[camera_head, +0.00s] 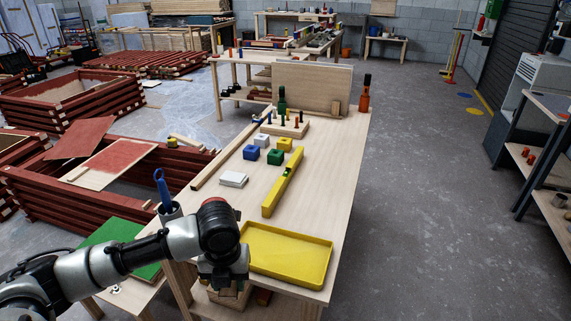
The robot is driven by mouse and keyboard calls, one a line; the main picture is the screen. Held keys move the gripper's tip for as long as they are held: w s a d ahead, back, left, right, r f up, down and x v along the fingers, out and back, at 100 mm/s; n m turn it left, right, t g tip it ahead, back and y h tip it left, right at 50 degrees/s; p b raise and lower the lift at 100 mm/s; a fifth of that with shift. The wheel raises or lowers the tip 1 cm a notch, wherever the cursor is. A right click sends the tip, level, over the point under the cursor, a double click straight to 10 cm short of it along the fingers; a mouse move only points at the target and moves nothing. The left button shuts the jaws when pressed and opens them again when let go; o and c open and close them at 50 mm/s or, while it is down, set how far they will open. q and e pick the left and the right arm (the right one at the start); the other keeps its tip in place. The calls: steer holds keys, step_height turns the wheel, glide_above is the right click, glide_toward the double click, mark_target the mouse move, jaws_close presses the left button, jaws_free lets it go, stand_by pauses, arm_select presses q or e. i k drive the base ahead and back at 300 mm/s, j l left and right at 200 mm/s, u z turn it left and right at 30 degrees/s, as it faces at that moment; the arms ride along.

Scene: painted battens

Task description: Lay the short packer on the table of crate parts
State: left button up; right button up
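A pale wooden table (322,195) runs away from me through the middle, with painted blocks and other parts on it. My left arm comes in from the left, and its gripper (224,283) points down at the table's near left corner, beside the yellow tray. The fingertips are hard to make out. Pale wooden pieces (230,298) show just under the gripper; I cannot tell whether they are held or lie lower down. I cannot pick out the short packer for certain. My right gripper is out of view.
A shallow yellow tray (288,257) lies at the table's near end. A yellow level (284,184), a white block (233,179), a blue block (251,152) and a green block (275,157) lie beyond. A green board (112,232) is at left. The table's right side is clear.

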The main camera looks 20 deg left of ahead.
mark_target(302, 205)
steer(key=i, duration=0.9)
